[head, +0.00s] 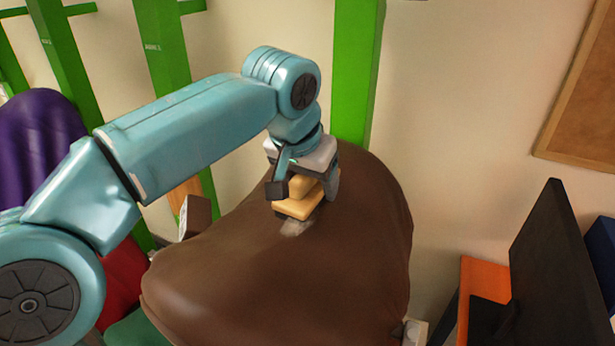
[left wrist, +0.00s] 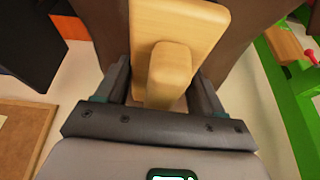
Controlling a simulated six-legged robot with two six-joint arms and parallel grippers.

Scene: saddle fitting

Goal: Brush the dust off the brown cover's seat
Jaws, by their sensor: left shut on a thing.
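The brown cover (head: 270,265) is a large, smooth, saddle-shaped form filling the middle of the head view. A light grey dust patch (head: 296,228) shows on its upper seat, just below the brush. My left gripper (head: 303,190) is shut on a wooden brush (head: 297,208), holding it at the seat by the dust. I cannot tell whether the brush touches the cover. In the left wrist view the brush (left wrist: 172,72) sits between the two fingers, with the brown cover (left wrist: 105,22) behind it. My right gripper is not in view.
Green posts (head: 357,75) stand behind the cover against a pale wall. A purple cover (head: 45,150) hangs at the left. At the right are a dark panel (head: 550,265), an orange item (head: 482,290) and a framed board (head: 583,115).

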